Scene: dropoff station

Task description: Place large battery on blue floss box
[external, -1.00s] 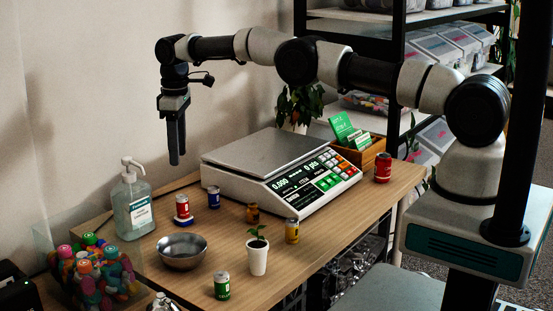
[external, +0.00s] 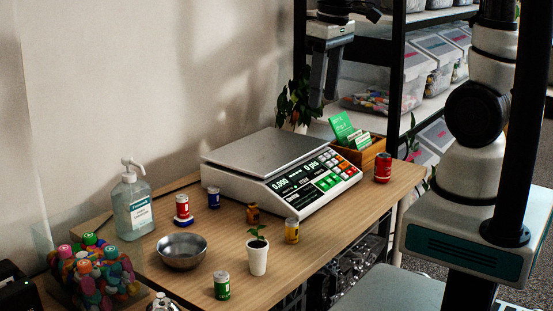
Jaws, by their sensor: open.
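Several small battery-like cylinders stand on the wooden table; I cannot tell for sure which is the large battery. The biggest is a red cylinder (external: 383,168) at the right end, beside the scale. A smaller red-and-white cylinder (external: 182,206) stands upright on a low blue piece (external: 183,221), which may be the blue floss box; its label is too small to read. A dark blue cylinder (external: 213,197) stands to its right. My gripper (external: 324,98) is open and empty, pointing down, high behind the scale and away from the cylinders.
A scale (external: 262,154) fills the table's back middle. Yellow (external: 291,231), brown-yellow (external: 252,213) and green (external: 221,286) cylinders stand in front, with a metal bowl (external: 182,252) and a potted seedling (external: 258,256). A pump bottle (external: 132,205) is left; a wooden card box (external: 359,150) is right.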

